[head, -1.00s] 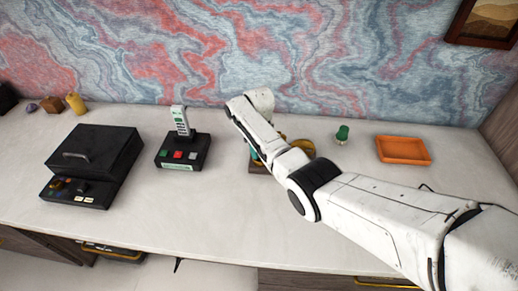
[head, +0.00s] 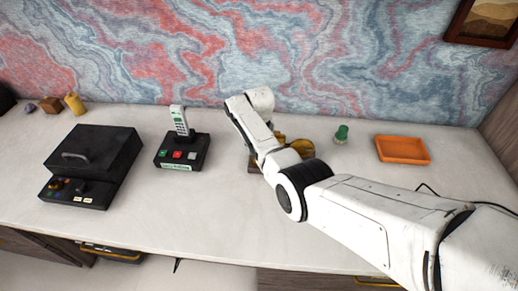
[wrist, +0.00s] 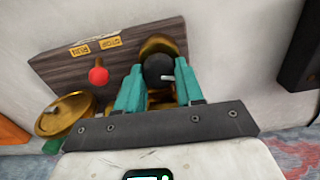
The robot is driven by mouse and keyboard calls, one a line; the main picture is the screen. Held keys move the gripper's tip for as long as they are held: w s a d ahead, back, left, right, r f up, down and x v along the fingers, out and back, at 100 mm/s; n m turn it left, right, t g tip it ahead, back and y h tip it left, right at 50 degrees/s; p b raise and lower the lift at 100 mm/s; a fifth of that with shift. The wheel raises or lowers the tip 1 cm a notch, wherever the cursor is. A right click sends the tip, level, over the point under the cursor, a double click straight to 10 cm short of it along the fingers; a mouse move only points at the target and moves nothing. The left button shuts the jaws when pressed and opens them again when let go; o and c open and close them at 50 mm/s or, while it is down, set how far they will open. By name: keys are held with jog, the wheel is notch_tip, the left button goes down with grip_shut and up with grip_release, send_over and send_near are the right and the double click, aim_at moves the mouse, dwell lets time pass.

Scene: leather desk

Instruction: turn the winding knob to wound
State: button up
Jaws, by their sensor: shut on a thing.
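The winding knob (wrist: 157,67) is black and round with a white pointer mark, seen in the wrist view in front of a brass part. My gripper (wrist: 161,80) has its teal fingers shut on the knob, one on each side. The knob sits on a dark wooden base (wrist: 60,72) with yellow RUN and STOP labels (wrist: 95,46) and a red-balled lever (wrist: 98,76). A brass drum (wrist: 66,116) stands beside it. In the head view my arm hides the knob and gripper; a brass part (head: 302,147) shows. I cannot read any wound mark.
On the desk (head: 200,220) stand a black lidded box (head: 95,150), a phone on a black dock (head: 181,150), a green object (head: 341,134) and an orange tray (head: 403,149). Small items lie at the back left. The front middle of the desk is clear.

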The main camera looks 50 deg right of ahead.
jog(key=m, duration=0.7)
jog(key=shift+b, duration=0.3)
jog(key=m+b, duration=0.1)
jog(key=m, duration=0.5)
jog(key=shift+s+m, duration=0.1)
jog(key=shift+m, duration=0.3)
jog(key=m, duration=0.3)
jog(key=shift+b, duration=0.35)
jog(key=m+b, duration=0.1)
jog(key=m, duration=0.3)
jog(key=shift+a, duration=0.1)
jog(key=m+b, duration=0.1)
jog(key=m, duration=0.4)
jog(key=shift+m, duration=0.3)
jog(key=shift+r+b, duration=0.1)
jog(key=shift+b, duration=0.2)
jog(key=o, duration=0.8)
jog(key=shift+s, duration=0.1)
jog(key=shift+c, duration=0.2)
